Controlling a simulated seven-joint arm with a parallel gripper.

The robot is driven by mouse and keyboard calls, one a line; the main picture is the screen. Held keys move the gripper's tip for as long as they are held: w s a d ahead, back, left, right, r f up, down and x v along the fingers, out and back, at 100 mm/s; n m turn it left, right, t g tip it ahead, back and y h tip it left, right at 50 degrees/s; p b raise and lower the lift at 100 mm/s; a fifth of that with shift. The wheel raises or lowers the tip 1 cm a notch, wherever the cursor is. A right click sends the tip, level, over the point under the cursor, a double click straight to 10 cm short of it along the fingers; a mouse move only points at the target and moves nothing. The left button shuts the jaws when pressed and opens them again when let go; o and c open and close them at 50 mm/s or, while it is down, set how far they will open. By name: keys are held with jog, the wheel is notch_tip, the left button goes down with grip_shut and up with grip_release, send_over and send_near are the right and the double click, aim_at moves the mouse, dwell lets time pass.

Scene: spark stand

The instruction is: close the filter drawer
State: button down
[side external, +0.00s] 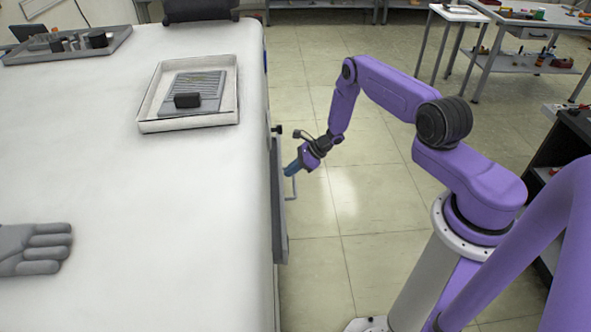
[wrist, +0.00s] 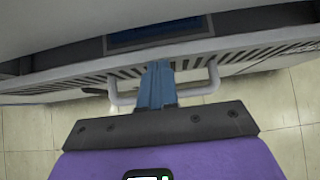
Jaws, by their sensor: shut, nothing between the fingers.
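The filter drawer (side external: 280,215) shows in the side view as a grey front panel on the right side of the white bench-like body, seen nearly edge-on. It seems to stand slightly out from that side; the exact gap is hard to tell. Its bar handle (side external: 292,190) sticks out to the right. My gripper (side external: 290,170) has blue fingers, shut and empty, at the upper part of the panel near the handle. In the wrist view, the fingers (wrist: 157,75) lie between the two posts of the handle (wrist: 205,88), over the slatted drawer front (wrist: 85,78). Whether they touch it is unclear.
A white tray (side external: 147,125) with a grey ribbed pad and black block rests on the white top. A grey hand (side external: 35,248) lies at the left. A small black knob (side external: 278,129) sticks out above the drawer. Floor (side external: 350,235) right of the drawer is clear.

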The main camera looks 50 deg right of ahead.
jog(key=shift+w, duration=0.1)
jog(key=shift+w+a, duration=0.85)
jog(key=shift+a, duration=0.05)
jog(key=shift+s+d, duration=0.1)
